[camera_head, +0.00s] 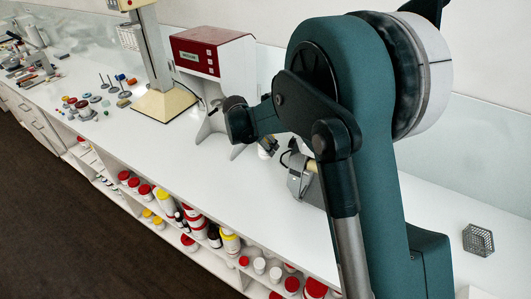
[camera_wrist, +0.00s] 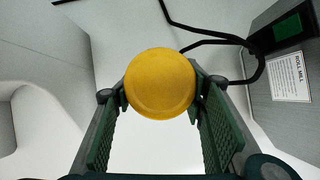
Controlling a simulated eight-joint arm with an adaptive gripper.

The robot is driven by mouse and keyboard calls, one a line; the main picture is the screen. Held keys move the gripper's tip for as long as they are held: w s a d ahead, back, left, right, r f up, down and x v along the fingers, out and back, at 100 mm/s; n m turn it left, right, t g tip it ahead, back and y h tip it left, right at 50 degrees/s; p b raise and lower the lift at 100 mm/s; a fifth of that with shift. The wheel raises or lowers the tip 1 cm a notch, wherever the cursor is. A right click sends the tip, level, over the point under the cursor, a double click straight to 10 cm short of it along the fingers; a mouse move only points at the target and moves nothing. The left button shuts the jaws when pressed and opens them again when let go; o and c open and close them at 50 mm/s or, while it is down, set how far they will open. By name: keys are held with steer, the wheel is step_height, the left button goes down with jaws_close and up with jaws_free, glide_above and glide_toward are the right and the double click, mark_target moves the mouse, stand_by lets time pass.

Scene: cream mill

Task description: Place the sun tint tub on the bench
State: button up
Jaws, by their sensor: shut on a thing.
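In the wrist view, a round yellow-lidded tub (camera_wrist: 160,78), which I take as the sun tint tub, sits between the two green fingers of my gripper (camera_wrist: 160,100). The fingers are shut on its sides, and the lid faces the camera. The tub's body and underside are hidden, so I cannot tell whether it touches the surface below. In the head view my arm covers most of the area around the gripper, and the tub cannot be made out there. The long white bench (camera_head: 235,185) runs across the head view.
A machine labelled roll mill (camera_wrist: 288,75) stands right of the tub in the wrist view, with a black cable (camera_wrist: 215,42) beside it. A red-and-white machine (camera_head: 213,55), a cream stand (camera_head: 160,100) and a wire basket (camera_head: 478,240) stand on the bench. Tubs fill the shelves below.

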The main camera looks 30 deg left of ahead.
stand_by(0.3)
steer(key=shift+f, duration=1.9)
steer(key=shift+f, duration=0.2)
steer(key=o, duration=1)
steer(key=shift+r, duration=0.15)
steer(key=shift+r, duration=0.15)
steer(key=v, duration=1.2)
